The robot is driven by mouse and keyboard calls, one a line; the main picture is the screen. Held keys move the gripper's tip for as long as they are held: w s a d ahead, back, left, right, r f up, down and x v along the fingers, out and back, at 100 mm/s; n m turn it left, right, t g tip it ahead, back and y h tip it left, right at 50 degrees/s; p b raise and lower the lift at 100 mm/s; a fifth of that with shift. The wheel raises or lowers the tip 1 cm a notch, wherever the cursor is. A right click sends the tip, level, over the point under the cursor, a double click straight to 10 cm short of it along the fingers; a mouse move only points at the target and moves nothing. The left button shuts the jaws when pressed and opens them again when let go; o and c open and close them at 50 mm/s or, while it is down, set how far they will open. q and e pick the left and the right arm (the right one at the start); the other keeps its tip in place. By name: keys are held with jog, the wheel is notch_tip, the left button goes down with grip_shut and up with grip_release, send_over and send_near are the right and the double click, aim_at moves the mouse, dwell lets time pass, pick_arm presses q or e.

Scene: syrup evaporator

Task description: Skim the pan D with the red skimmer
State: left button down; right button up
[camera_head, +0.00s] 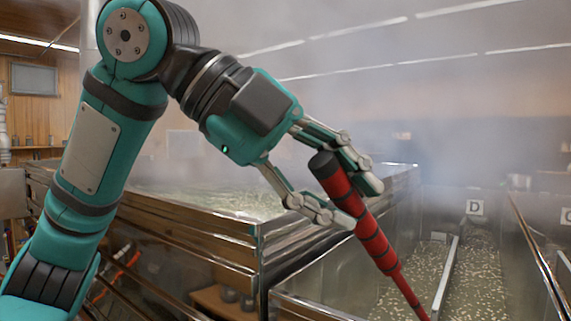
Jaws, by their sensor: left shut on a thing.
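My left gripper (345,201) is shut on the handle of the red skimmer (371,240), close to its black top end. The skimmer slants down to the right, and its red shaft runs out of the bottom of the picture, so its head is hidden. Pan D, marked by a white sign with the letter D (475,208), lies at the right with pale flecks on its dark liquid (478,275). The skimmer's shaft shows in front of the left part of the pans. My right gripper is not in view.
A large raised metal pan with flecked liquid (215,204) stands behind my left arm, with steam above it. A metal divider (443,277) parts the channels at the right. Another sign (566,216) is cut off at the right edge. Jars (228,294) stand on a low shelf.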

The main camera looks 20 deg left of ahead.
pick_arm(q)
jog(key=g+y+p, duration=0.1)
jog(key=p, duration=0.2)
send_over(394, 271)
jog(key=a, duration=0.2)
jog(key=shift+s+d+r, duration=0.2)
jog(key=shift+s+r, duration=0.05)
jog(key=shift+r, duration=0.05)
notch_tip(394, 271, down, 7)
jog(key=b, duration=0.4)
jog(key=shift+a+f, duration=0.1)
jog(key=shift+f, duration=0.1)
jog(key=shift+s+f, duration=0.15)
jog(key=shift+f, duration=0.35)
jog(key=shift+r, duration=0.1)
